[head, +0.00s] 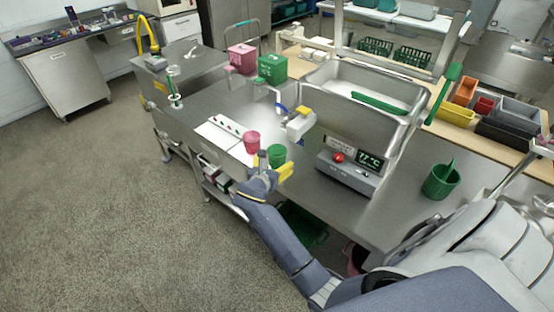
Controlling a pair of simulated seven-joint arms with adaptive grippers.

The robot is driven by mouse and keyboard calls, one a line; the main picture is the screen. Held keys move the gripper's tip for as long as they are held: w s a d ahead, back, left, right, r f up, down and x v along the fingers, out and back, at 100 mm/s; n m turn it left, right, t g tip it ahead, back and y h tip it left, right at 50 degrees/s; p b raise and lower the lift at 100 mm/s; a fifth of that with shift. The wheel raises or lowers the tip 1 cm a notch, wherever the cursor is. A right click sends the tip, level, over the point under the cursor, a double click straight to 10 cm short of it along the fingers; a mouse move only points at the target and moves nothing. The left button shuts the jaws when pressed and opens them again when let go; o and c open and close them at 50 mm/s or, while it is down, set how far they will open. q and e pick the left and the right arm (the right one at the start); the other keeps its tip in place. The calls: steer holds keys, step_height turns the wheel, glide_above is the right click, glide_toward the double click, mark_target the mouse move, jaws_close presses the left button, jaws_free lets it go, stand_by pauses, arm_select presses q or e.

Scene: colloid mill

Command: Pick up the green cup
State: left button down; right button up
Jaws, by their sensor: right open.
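The green cup (277,153) stands on the steel bench, just behind my right gripper (270,165). My right arm comes in from the lower right, and its yellow-tipped gripper is open, with its fingers close to the near side of the cup. The lower part of the cup is partly hidden by the gripper. I cannot tell whether the fingers touch the cup. A pink cup (252,142) stands just to the left of the green cup. My left gripper is not in view.
A control box (347,172) with a red button and a display sits right of the cups. A white tap-like spout (299,124) stands behind them. A green bucket (440,181) is farther right. A white panel (220,133) lies left. The bench's front edge is near the gripper.

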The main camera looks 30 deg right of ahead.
steer(key=shift+x, duration=2.25)
steer(key=c, duration=1.4)
